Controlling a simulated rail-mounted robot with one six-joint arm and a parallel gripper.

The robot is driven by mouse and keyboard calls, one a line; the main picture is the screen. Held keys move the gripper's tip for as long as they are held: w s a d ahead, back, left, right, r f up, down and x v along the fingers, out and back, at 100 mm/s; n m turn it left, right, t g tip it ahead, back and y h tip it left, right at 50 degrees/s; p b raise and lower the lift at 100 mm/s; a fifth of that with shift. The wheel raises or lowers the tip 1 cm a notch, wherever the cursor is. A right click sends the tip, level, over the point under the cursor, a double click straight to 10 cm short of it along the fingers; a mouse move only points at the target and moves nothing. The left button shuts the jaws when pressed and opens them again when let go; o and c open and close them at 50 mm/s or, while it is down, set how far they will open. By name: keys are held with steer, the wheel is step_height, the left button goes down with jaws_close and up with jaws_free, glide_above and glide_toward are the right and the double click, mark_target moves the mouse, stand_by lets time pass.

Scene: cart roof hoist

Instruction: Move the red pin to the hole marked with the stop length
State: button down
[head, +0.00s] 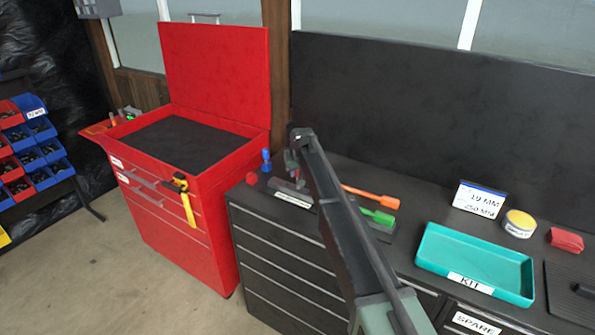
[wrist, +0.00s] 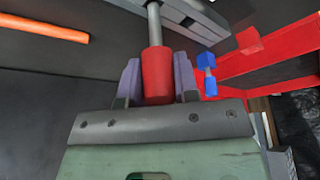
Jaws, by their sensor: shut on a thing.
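In the wrist view my gripper (wrist: 158,68) is shut on the red pin (wrist: 157,85), with one purple-grey finger on each side of its red grip. The pin's grey shaft (wrist: 154,22) runs from the grip to a grey bar (wrist: 190,14) at the top edge. I cannot tell whether the shaft sits in a hole there. In the head view my arm hides the pin and most of the gripper. A sign (head: 480,199) on the bench reads 19 MM and 250 MM. Hole markings are not readable.
A blue piece (head: 266,160) and a red block (head: 251,178) stand left of my arm. Orange (head: 371,197) and green (head: 378,216) tools lie to its right. A teal KIT tray (head: 433,252) is farther right. An open red cart (head: 180,240) stands at left.

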steer(key=shift+f+b, duration=1.25)
steer(key=shift+f, duration=0.1)
steer(key=c, duration=0.8)
jaws_free()
steer(key=shift+r, duration=0.1)
steer(key=p+v, duration=1)
steer(key=shift+s+r, duration=0.15)
steer(key=shift+r, duration=0.15)
steer(key=shift+d, duration=0.1)
